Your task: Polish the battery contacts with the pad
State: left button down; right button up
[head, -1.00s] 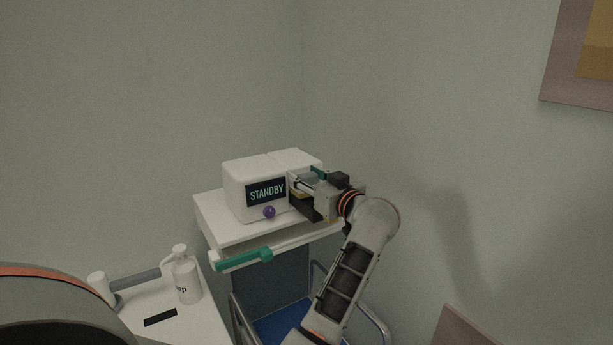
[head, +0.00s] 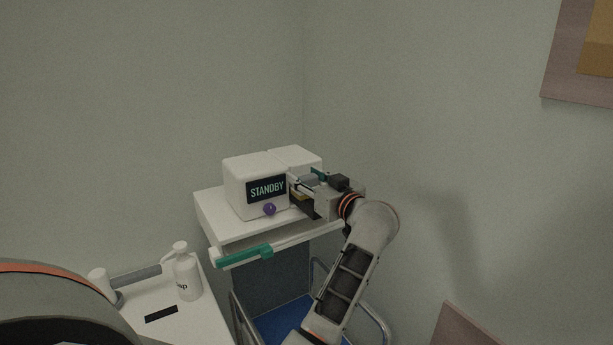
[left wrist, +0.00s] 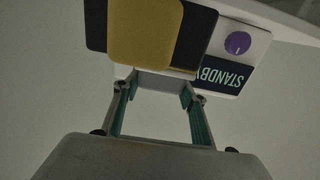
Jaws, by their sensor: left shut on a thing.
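A white device with a STANDBY screen and purple knob (head: 269,209) stands on the white cart top. My left gripper (head: 306,184) is at its right side, shut on a pad. In the left wrist view the pad (left wrist: 145,35) is a mustard-yellow square beyond the green-lined fingers (left wrist: 158,84). A dark plate (left wrist: 196,38) shows behind and beside the pad, next to the upside-down screen (left wrist: 222,72). I cannot tell whether the pad touches the plate or device. The battery contacts cannot be made out. My right gripper is not in view.
The cart top (head: 218,223) has a bare front strip and a green-gripped handle (head: 245,257). A pump bottle (head: 187,275) stands on a white surface at lower left, beside a black strip (head: 161,314). Walls close in behind and to the right.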

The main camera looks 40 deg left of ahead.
pick_arm(q)
jog(key=shift+f, duration=0.1)
jog(key=shift+w+d, duration=0.1)
jog(key=shift+w, duration=0.15)
jog(key=shift+w+d, duration=0.4)
jog(key=shift+w, duration=0.5)
jog(key=shift+w+d, duration=0.35)
jog(key=shift+w, duration=0.5)
jog(key=shift+s+a+f, duration=0.1)
jog(key=shift+s, duration=0.15)
jog(key=s, duration=0.1)
jog(key=s+a, duration=0.1)
jog(key=shift+s+a, duration=0.1)
jog(key=shift+s, duration=0.3)
jog(key=shift+s+a, duration=0.15)
jog(key=shift+s, duration=0.25)
